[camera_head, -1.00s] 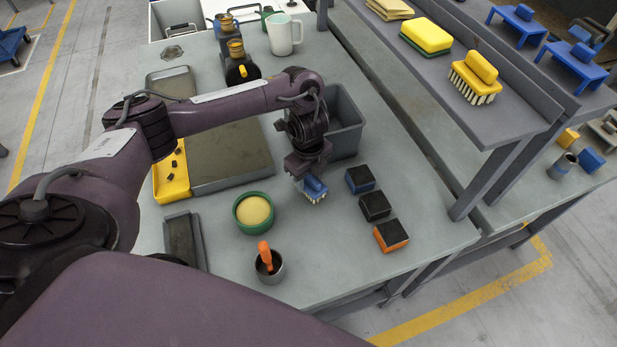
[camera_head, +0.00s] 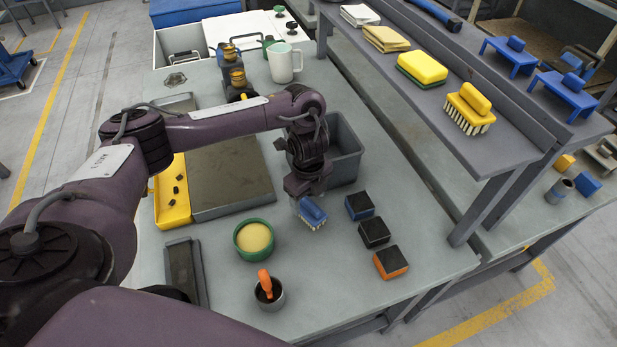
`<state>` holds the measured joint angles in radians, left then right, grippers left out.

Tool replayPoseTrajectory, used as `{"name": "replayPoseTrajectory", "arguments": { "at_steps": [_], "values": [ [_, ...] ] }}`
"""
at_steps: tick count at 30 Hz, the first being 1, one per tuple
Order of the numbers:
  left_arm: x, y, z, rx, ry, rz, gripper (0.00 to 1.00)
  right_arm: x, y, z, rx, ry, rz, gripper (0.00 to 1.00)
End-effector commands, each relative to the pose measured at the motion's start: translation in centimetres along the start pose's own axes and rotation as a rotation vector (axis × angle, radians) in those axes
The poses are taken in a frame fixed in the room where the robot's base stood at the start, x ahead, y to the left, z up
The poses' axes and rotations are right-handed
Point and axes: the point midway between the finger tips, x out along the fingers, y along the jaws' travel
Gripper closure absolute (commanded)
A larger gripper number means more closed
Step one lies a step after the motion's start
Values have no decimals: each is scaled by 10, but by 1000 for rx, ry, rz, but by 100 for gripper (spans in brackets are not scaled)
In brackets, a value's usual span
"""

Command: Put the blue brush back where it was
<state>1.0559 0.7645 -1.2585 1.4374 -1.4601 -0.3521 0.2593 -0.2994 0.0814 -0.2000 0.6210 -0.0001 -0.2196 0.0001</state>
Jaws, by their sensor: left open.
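The blue brush (camera_head: 313,213) stands on the grey bench top with its pale bristles down. It is just left of the blue-sided black block. My left gripper (camera_head: 303,193) is right above and behind the brush, pointing down, and is open. Its fingertips are partly hidden, and I cannot tell whether they touch the brush handle. My right gripper is not in view.
Blocks with blue (camera_head: 359,206), black (camera_head: 374,233) and orange (camera_head: 391,263) sides stand in a row to the right. A grey bin (camera_head: 347,165) is behind the gripper. A green tub (camera_head: 254,239) and a cup (camera_head: 269,297) are nearer. A yellow brush (camera_head: 469,107) sits on the shelf.

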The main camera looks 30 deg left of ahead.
Motion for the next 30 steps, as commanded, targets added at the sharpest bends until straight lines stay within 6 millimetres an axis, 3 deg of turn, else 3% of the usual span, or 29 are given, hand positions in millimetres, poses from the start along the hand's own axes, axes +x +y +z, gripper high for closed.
{"name": "replayPoseTrajectory", "arguments": {
  "at_steps": [1, 3, 12, 18, 30],
  "values": [
    [-19, -2, 1, 3, -4, -6, 35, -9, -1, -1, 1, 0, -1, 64],
    [-35, -2, 1, 2, -4, -6, 35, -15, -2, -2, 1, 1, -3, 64],
    [-81, -1, 0, 1, -1, -2, 35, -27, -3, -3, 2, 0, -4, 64],
    [-91, 0, 0, 0, 0, 0, 35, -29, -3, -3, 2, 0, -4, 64],
    [-91, 0, 0, 0, 0, 1, 35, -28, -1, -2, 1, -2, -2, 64]
  ]
}}
